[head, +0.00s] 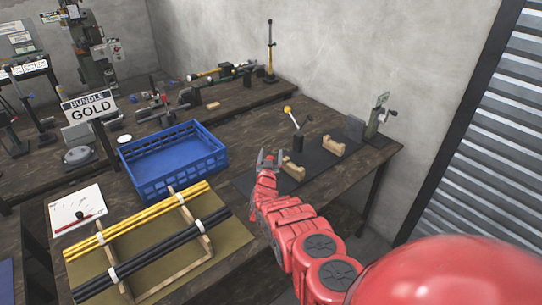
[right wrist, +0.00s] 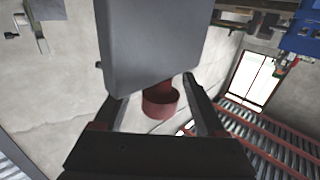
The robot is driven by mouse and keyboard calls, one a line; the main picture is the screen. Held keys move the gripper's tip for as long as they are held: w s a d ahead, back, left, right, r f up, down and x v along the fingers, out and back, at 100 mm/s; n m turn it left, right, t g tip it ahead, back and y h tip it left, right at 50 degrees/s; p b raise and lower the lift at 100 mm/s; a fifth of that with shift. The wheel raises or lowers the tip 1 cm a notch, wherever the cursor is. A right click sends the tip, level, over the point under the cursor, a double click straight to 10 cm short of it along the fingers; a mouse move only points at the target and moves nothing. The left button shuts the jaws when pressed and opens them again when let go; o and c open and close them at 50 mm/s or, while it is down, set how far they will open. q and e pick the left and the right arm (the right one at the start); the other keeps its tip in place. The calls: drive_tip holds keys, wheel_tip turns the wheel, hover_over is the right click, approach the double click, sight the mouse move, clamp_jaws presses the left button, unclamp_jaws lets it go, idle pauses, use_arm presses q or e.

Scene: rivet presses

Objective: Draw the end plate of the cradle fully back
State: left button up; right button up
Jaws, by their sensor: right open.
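The cradle shows in the head view as two notched wooden blocks, a near one (head: 292,169) and a far one (head: 333,147), on a dark mat (head: 312,158). A small dark upright piece (head: 298,143) stands beside them; I cannot tell whether it is the end plate. In the right wrist view, a large grey slab (right wrist: 150,45) fills the upper middle. A dark red cylinder (right wrist: 160,104) shows below it, between the open fingers; contact cannot be told. My left gripper is not in view.
A lever with a yellow knob (head: 288,110) rises behind the cradle. A crank device (head: 379,117) stands at the table's right end. A blue crate (head: 175,160) is to the left. Yellow and black rods lie on a wooden rack (head: 205,243) in front.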

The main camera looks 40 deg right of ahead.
clamp_jaws()
idle(0.4)
idle(1.0)
